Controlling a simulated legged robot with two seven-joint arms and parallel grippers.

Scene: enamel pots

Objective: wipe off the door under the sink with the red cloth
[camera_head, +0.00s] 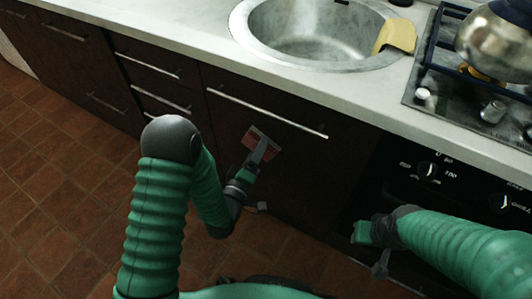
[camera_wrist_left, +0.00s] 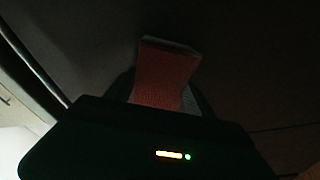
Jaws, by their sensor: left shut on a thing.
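The door under the sink (camera_head: 300,165) is dark brown with a long metal handle (camera_head: 268,113) along its top. My left gripper (camera_head: 262,146) is shut on the red cloth (camera_head: 251,142) and holds it at the door's face, below the handle. The red cloth also shows in the left wrist view (camera_wrist_left: 163,78), with a pale edge, against a dark surface. I cannot tell whether it touches the door. My right gripper (camera_head: 372,250) is low in front of the oven; its fingers are small and I cannot tell if they are open.
A round metal sink (camera_head: 310,35) is set in the pale counter (camera_head: 215,45), with a yellow cloth (camera_head: 397,35) over its rim. A pot (camera_head: 500,40) stands on the stove at right. The oven front has knobs (camera_head: 428,170). Tiled floor (camera_head: 60,190) is clear at left.

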